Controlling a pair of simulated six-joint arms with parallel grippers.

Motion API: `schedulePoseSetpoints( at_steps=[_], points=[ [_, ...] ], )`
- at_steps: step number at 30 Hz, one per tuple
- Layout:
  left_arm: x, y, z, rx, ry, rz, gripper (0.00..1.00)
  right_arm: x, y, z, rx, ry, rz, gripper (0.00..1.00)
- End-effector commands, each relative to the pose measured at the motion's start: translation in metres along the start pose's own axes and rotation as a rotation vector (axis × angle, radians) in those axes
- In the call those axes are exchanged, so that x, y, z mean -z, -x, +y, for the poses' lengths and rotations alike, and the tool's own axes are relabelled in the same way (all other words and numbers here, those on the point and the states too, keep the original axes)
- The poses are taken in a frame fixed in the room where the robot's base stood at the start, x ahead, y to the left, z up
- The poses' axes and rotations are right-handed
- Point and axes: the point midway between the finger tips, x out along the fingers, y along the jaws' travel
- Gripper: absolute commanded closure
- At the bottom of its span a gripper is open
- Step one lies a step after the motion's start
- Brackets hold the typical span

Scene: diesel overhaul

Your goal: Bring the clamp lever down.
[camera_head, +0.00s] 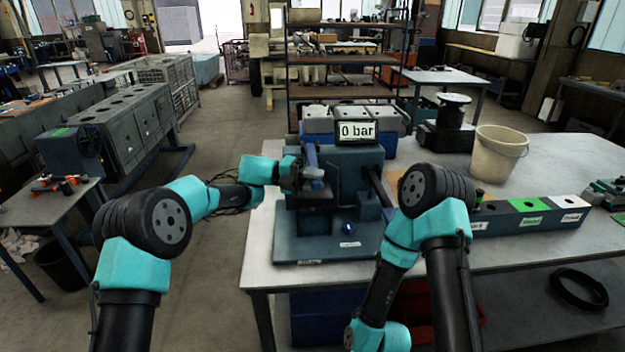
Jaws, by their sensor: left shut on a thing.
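The blue test stand (340,185) stands on the near left part of the table, with a display reading "0 bar" on top. The clamp lever (310,155) looks like a blue bar standing nearly upright at the stand's left side. My left gripper (301,177) reaches in from the left and is shut at the lever; its fingers are small and partly hidden among the stand's parts. A grey round part (314,173) shows just beside the fingertips. My right arm bends down in front of the table, and its gripper is outside the view.
A long block with coloured, labelled sections (528,217) lies right of the stand. Behind it are a beige bucket (499,152) and a dark pedestal device (447,125). Grey bins (318,120) stand behind the display.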

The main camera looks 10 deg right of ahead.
Motion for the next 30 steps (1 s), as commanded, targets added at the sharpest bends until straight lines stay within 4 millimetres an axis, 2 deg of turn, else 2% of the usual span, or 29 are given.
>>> schedulePoseSetpoints(
  at_steps=[2, 3, 10, 20, 26, 30],
  points=[
    [0.000, 0.000, 0.005, -0.004, 0.004, 0.000, 1.00, 0.000, 0.000, 0.000, 0.000, 0.000, 0.000, 0.24],
    [0.000, 0.000, 0.006, -0.004, 0.005, 0.000, 0.69, 0.000, 0.000, 0.000, 0.000, 0.000, 0.000, 0.24],
    [0.000, 0.000, 0.004, -0.003, 0.005, 0.000, 0.48, 0.000, 0.000, 0.000, 0.000, 0.000, 0.000, 0.24],
    [0.000, 0.004, 0.003, -0.002, 0.003, -0.001, 0.48, 0.000, 0.000, 0.000, 0.000, 0.000, 0.000, 0.24],
    [0.000, 0.024, 0.003, -0.001, 0.004, -0.003, 0.48, 0.000, 0.000, 0.000, 0.000, 0.000, 0.000, 0.24],
    [0.000, 0.049, 0.003, -0.002, 0.002, -0.004, 0.48, 0.000, 0.000, 0.000, 0.000, 0.000, 0.000, 0.24]
  ],
)
